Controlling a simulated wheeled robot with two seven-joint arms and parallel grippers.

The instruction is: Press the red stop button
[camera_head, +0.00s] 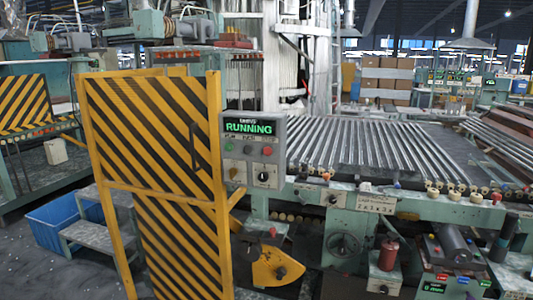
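A grey control box (253,178) stands near the middle of the head view, just right of the yellow-and-black striped gate. Its display (249,128) reads RUNNING in green letters. Below the display, a red button (267,151) sits on the right side and a green button (230,146) on the left. A dark round knob (263,176) is lower on the box. Nothing covers the red button. Neither of my grippers shows in this view.
The striped gate (155,165) stands close in front, left of the box. A roller conveyor (380,147) with long glass tubes runs off to the right. A handwheel (343,244) and a red cylinder (388,256) are below it. A blue bin (60,222) and steps are at left.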

